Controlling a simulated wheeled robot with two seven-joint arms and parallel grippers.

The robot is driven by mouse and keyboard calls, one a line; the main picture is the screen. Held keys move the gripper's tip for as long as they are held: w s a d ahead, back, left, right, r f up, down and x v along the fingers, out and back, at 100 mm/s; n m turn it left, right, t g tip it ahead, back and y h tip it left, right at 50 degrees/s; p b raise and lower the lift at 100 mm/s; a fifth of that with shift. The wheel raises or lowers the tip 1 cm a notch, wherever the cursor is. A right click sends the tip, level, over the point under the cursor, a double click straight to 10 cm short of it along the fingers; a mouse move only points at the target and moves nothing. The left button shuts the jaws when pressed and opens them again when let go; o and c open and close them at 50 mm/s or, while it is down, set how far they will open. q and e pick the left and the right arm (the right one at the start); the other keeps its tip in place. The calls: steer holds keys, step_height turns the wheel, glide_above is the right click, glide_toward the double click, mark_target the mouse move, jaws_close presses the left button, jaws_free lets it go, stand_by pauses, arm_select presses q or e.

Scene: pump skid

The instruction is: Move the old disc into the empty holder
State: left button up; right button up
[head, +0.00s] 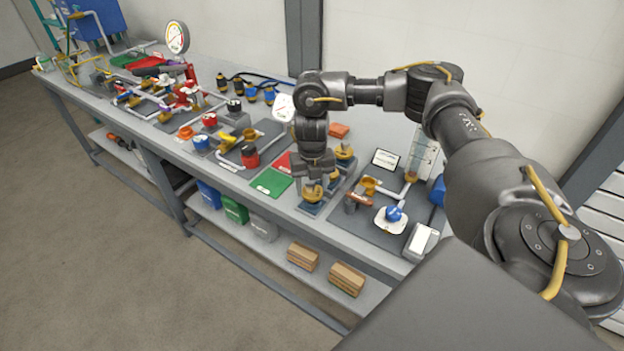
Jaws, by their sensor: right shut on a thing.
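My right gripper (313,179) points down over the front part of the bench, beside the green mat. It is shut on a brass-yellow disc (314,194), which I take to be the old disc. The disc is at or just above a small dark blue holder (311,208) near the bench's front edge; I cannot tell whether they touch. Another brass-yellow piece (345,153) sits on a similar holder farther back. The gripper and wrist hide part of the area between, so I cannot tell which holder is empty. My left gripper is not in view.
A green mat (271,182) and a red mat (283,162) lie left of the gripper. To the right, a dark panel carries a blue knob (394,213) and pipes. Valves and a gauge (177,37) crowd the bench's left. Wooden blocks (346,279) lie on the lower shelf.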

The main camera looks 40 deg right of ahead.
steer(key=shift+f+b, duration=0.45)
steer(key=shift+f, duration=0.55)
steer(key=o, duration=1.2)
steer(key=shift+c, duration=0.2)
step_height(320, 180, up, 11)
steer(key=shift+f+p, duration=0.1)
steer(key=shift+p, duration=0.5)
